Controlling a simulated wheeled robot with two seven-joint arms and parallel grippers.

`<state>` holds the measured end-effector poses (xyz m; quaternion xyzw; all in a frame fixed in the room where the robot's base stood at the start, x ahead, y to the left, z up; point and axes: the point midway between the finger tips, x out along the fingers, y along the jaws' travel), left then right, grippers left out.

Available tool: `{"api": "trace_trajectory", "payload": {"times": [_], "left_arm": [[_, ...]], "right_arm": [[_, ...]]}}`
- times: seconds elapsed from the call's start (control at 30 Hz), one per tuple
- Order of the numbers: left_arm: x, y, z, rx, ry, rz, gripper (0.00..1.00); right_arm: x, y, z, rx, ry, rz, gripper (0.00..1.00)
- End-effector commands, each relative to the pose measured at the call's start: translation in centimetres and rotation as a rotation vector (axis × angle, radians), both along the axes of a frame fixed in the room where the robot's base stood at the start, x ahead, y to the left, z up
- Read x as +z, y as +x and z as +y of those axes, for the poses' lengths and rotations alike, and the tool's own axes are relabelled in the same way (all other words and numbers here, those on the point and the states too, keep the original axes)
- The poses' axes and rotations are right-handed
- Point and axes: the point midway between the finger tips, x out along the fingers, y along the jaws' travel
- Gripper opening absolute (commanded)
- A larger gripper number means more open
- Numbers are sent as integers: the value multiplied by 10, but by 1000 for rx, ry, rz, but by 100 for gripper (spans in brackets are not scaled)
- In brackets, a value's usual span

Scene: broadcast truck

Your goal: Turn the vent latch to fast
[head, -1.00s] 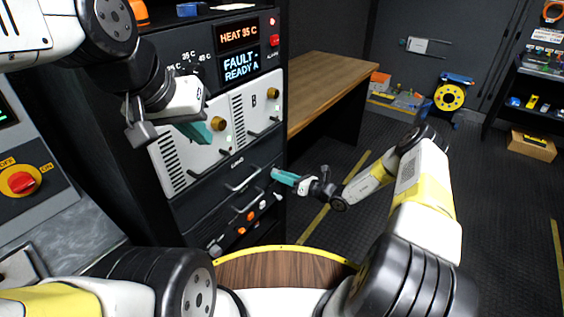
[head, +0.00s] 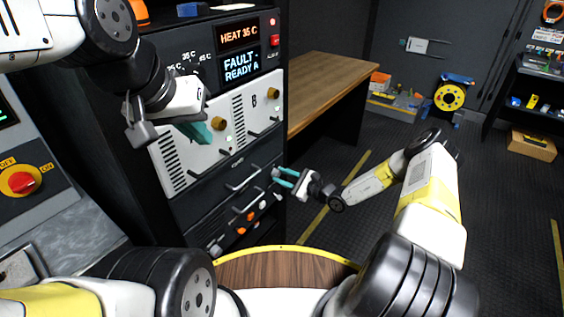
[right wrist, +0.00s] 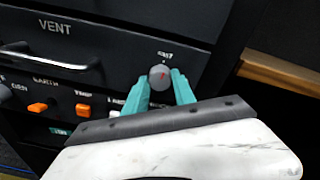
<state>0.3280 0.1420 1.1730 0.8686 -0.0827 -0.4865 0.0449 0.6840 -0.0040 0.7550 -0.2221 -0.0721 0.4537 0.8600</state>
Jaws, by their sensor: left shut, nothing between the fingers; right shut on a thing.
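The vent latch (right wrist: 160,77) is a small round grey knob with a red mark, on the dark panel right of the word VENT. A small label above it seems to read FAST; I cannot tell exactly where the red mark points. My right gripper (right wrist: 161,88), with teal fingers, is shut on the knob, one finger on each side. In the head view my right gripper (head: 283,178) is at the rack's right edge, where the knob is hard to make out. My left gripper (head: 197,133) is shut and empty in front of the upper white panel.
A drawer handle (right wrist: 55,62) sticks out left of the knob. Orange switches (right wrist: 83,110) line the panel below. A wooden table (head: 325,85) stands right of the rack. The floor to the right is mostly clear.

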Motion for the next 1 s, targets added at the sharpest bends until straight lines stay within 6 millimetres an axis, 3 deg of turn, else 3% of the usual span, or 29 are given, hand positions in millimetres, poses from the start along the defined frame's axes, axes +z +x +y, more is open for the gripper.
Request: {"api": "trace_trajectory", "payload": {"times": [0.3, 0.83, 0.87, 0.97, 1.0], "left_arm": [[0, 0, 0, 0, 0, 0, 0], [0, 0, 0, 0, 0, 0, 0], [0, 0, 0, 0, 0, 0, 0], [0, 0, 0, 0, 0, 0, 0], [0, 0, 0, 0, 0, 0, 0]], "right_arm": [[-1, 0, 0, -1, -70, -94, 0], [-1, 0, 0, -1, -85, -114, 0], [-1, 0, 0, -1, -85, -114, 33], [-1, 0, 0, -1, -85, -113, 53], [-1, 0, 0, -1, -85, -113, 53]]}}
